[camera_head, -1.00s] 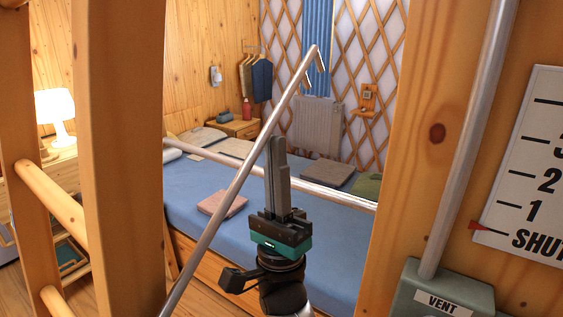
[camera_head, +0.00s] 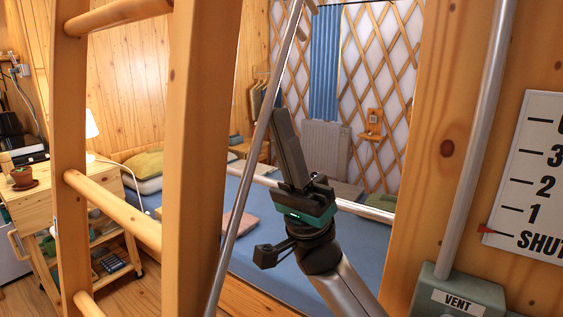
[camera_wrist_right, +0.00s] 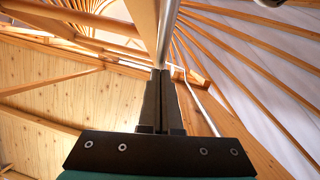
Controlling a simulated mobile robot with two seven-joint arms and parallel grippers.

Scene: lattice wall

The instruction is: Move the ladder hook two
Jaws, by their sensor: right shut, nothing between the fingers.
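A wooden ladder (camera_head: 190,150) with round rungs stands upright at the left of the head view. A slim grey metal pole (camera_head: 240,195) rises steeply beside it, with small hooked ends (camera_head: 303,31) near the top edge; its top is cut off. I cannot tell which part is hook two. My right gripper (camera_head: 280,112) points up just right of the pole, its fingers shut and empty. In the right wrist view the closed fingers (camera_wrist_right: 161,75) point up, and a grey metal bar (camera_wrist_right: 169,30) runs beyond their tips. Contact is unclear. My left gripper is out of view.
A wooden post (camera_head: 440,130) stands at the right, with a metal pipe (camera_head: 480,130), a VENT box (camera_head: 462,295) and a numbered scale (camera_head: 525,190). Behind is a blue bed (camera_head: 270,260). A wooden cart (camera_head: 60,215) stands at the left.

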